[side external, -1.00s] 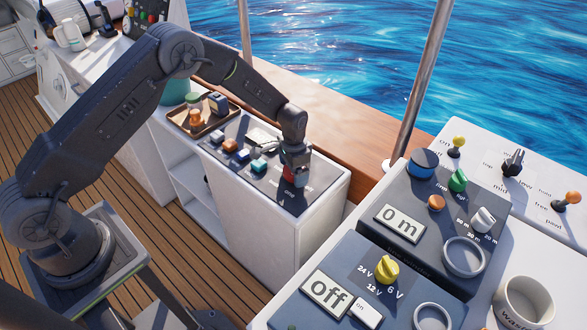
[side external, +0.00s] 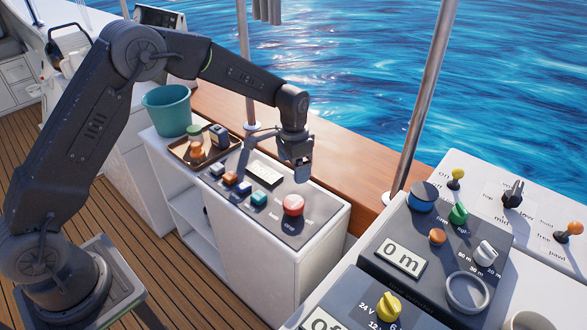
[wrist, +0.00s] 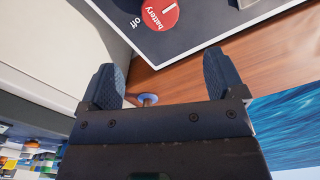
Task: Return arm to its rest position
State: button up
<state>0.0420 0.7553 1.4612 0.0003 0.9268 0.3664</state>
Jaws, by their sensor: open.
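My arm reaches over the white cabinet in the side view, bent at the elbow. My gripper (side external: 301,170) hangs above the dark control panel (side external: 243,203), up and clear of the red round knob (side external: 293,204). In the wrist view my gripper (wrist: 163,88) shows two dark fingers spread apart with nothing between them. The red knob (wrist: 161,12) appears there beyond the fingers, marked "battery", with "off" printed beside it.
A wooden tray (side external: 179,154) with small items sits at the panel's far end, beside a teal bucket (side external: 167,110). Metal posts (side external: 425,100) rise at the wooden rail. Right-hand consoles (side external: 440,225) carry knobs and displays. Open air lies above the cabinet.

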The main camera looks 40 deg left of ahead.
jog(key=s+a+r+n+t, duration=0.1)
jog(key=s+r, duration=0.5)
jog(key=r, duration=0.2)
jog(key=s+r+n+t, duration=0.1)
jog(key=s+r+t, duration=0.1)
jog(key=s+r, duration=0.55)
jog(key=s+r+n+t, duration=0.1)
jog(key=s+r, duration=0.1)
jog(key=s, duration=0.6)
jog(key=s+a+r+n+t, duration=0.1)
jog(key=s+r, duration=0.1)
jog(key=s, duration=0.7)
jog(key=shift+r+n+t, duration=0.25)
jog(key=shift+n+t, duration=0.05)
jog(key=shift+c, duration=0.3)
